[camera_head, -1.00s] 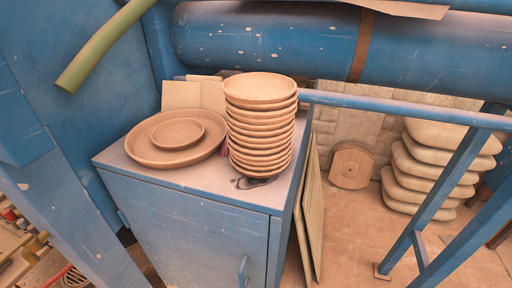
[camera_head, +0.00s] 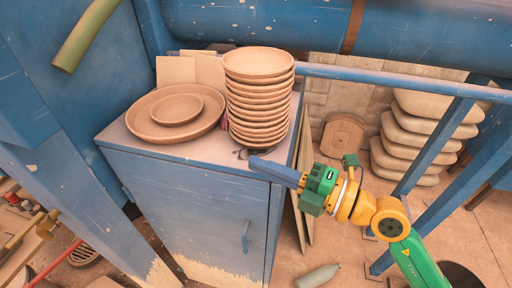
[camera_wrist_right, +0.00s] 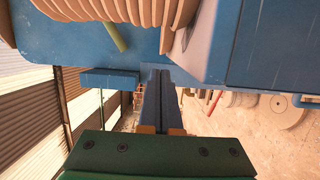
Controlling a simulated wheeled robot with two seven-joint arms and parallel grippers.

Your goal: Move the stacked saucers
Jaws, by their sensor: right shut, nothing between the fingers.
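A tall stack of tan clay saucers (camera_head: 258,98) stands upright on the blue cabinet (camera_head: 200,205), near the right end of its top. Its ribbed rims also show upside down along the top of the right wrist view (camera_wrist_right: 120,8). My right gripper (camera_head: 254,162) comes in from the right with its blue fingers together and empty. The fingertips appear near the cabinet's front top edge, just below the stack's base; I cannot tell whether they touch. The closed fingers also show in the right wrist view (camera_wrist_right: 160,74). My left gripper is not in view.
A wide plate (camera_head: 143,128) with a small saucer (camera_head: 177,109) in it lies left of the stack. Tan boards (camera_head: 175,70) lean behind. A blue rail (camera_head: 370,77) runs to the right. Stacked pale basins (camera_head: 405,160) stand on the floor. A bottle (camera_head: 318,276) lies on the floor.

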